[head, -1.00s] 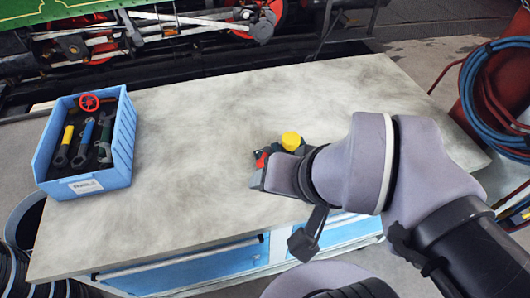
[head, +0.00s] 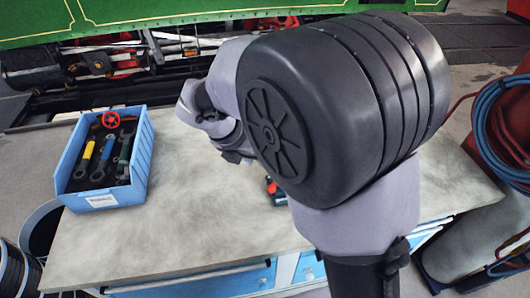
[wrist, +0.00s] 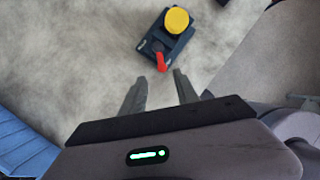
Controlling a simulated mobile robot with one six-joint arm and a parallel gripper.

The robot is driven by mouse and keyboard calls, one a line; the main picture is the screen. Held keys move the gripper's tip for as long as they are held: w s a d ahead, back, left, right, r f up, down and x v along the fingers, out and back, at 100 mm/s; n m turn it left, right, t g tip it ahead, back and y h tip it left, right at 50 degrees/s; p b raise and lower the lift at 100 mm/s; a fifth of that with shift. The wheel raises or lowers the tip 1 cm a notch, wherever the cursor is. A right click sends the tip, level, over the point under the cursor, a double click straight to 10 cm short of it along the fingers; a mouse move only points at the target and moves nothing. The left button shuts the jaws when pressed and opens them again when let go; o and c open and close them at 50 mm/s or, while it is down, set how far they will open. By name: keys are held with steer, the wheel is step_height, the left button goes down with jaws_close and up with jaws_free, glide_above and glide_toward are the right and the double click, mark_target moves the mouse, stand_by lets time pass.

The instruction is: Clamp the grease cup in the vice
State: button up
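The vice (wrist: 179,45) is a small dark block with a red lever (wrist: 161,62), on the bench near the top of the wrist view. A round yellow piece (wrist: 177,19), seemingly the grease cup, sits at its far end; I cannot tell whether the jaws grip it. In the head view my arm covers most of the vice, leaving a small red and dark part (head: 274,191). My gripper (wrist: 160,80) is open, with nothing between its fingers. Its fingertips point toward the lever side of the vice, apart from the yellow piece.
A blue bin (head: 143,159) with several tools and a red handwheel (head: 111,120) stands on the left of the bench (head: 200,220). Its wall (wrist: 20,145) shows in the wrist view. Bare benchtop lies between bin and vice. Hoses (head: 500,125) hang at the right.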

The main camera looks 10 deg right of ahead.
steer(key=b+x, duration=0.6)
steer(key=x, duration=0.8)
steer(key=shift+d+f, duration=0.1)
steer(key=shift+f, duration=0.05)
jaws_close()
